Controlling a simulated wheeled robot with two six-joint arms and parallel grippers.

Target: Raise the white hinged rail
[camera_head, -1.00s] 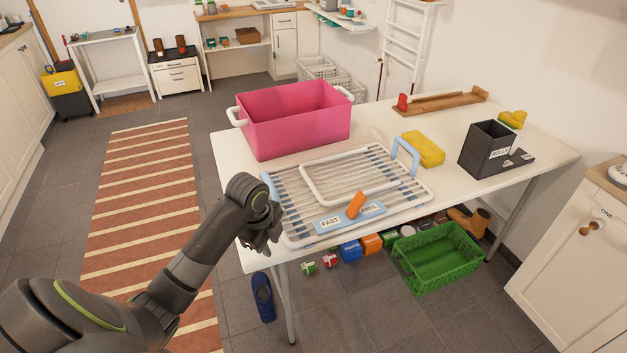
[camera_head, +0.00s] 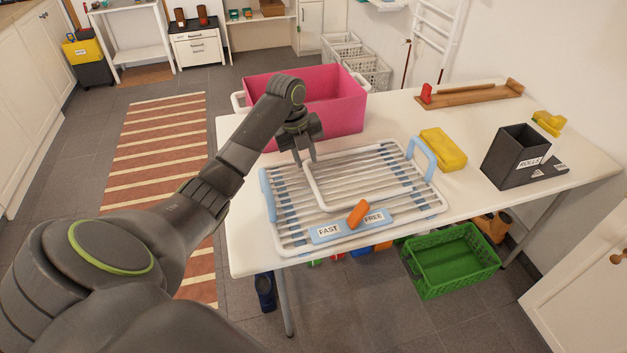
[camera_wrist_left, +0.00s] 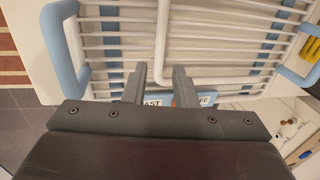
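The white hinged rail (camera_head: 362,196) is a U-shaped bar lying low over the slatted white and blue rack (camera_head: 425,212) on the table. My left gripper (camera_head: 306,160) points down over the rail's left side. In the left wrist view its two fingers (camera_wrist_left: 160,72) are apart, with the rail's side bar (camera_wrist_left: 162,38) showing between them and a gap to each finger. I cannot tell how far the tips are above the bar. An orange lever (camera_head: 357,212) sits on the front plate between the words FAST and FREE. My right gripper is out of view.
A pink bin (camera_head: 338,108) stands behind the rack. A blue handle (camera_head: 421,158) rises at its right, near a yellow sponge-like block (camera_head: 443,149). A black ROLLS holder (camera_head: 507,158) stands further right. A green crate (camera_head: 452,262) is on the floor.

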